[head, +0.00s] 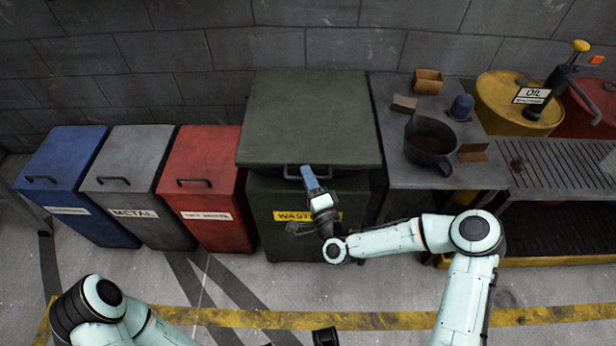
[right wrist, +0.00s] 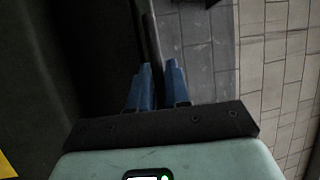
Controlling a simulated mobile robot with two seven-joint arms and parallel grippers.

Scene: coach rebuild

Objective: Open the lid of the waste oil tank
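The waste oil tank (head: 350,225) is a dark green bin with a yellow label, standing in the middle of the head view. Its broad green lid (head: 310,115) overhangs the body and seems slightly raised at the front; how far is hard to tell. The lid's handle (head: 292,171) is on the front edge. My right gripper (head: 307,172) is at the right part of this handle. In the right wrist view, its blue fingers (right wrist: 157,80) are close together around a thin dark bar, which looks like the handle.
Red (head: 200,180), grey (head: 128,180) and blue (head: 65,175) bins stand to the left. A workbench (head: 400,175) with a dark pot (head: 432,145) stands close on the right, with yellow oil drum (head: 500,100) beyond. A block wall (head: 200,50) is behind. Floor in front is clear.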

